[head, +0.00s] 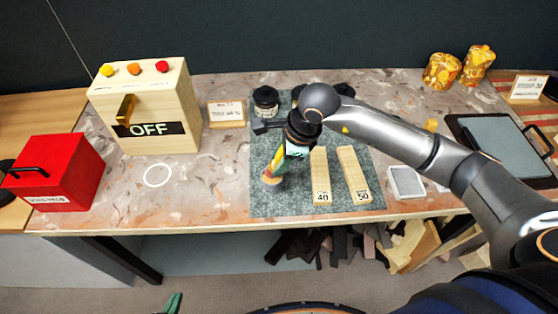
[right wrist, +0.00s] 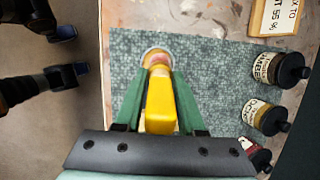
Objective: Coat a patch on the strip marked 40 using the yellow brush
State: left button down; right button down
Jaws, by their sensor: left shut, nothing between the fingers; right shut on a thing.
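The strip marked 40 (head: 321,178) lies on the green-grey mat (head: 290,205), left of the strip marked 50 (head: 353,176). My right gripper (head: 279,162) is shut on the yellow brush (right wrist: 161,105), left of strip 40 and apart from it. The brush points down, with its lower end at a small round item with a pale rim (right wrist: 157,55). I cannot tell whether the tip is inside it, and the gripper partly hides it in the head view. The green fingertips of my left gripper (head: 173,303) show low in the head view, shut and empty, in front of the table.
Black-lidded jars (head: 265,101) stand along the mat's back edge, partly hidden by my right arm. A wooden box marked OFF (head: 150,105) and a red box (head: 55,172) stand left. A white ring (head: 158,174) lies on clear tabletop. A pale square (head: 405,182) lies right of the mat.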

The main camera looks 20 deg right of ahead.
aim_at(279, 149)
jog(key=shift+r+p, duration=1.25)
jog(key=shift+r, duration=1.3)
jog(key=n, duration=0.2)
jog(key=s+n, duration=0.1)
jog(key=shift+d+r+g+y, duration=0.25)
jog(key=shift+d+g+y, duration=0.05)
jog(key=shift+d+g, duration=0.1)
jog(key=s+d+r+n+g, duration=0.2)
jog(key=s+n, duration=0.1)
jog(key=n, duration=0.6)
jog(key=s+d+r+n+g+h, duration=0.1)
jog(key=s+d+r+n+g, duration=0.1)
jog(key=n, duration=0.7)
jog(key=shift+s+r+g, duration=0.7)
jog(key=shift+s+r, duration=0.15)
jog(key=shift+s, duration=0.25)
jog(key=shift+w, duration=0.1)
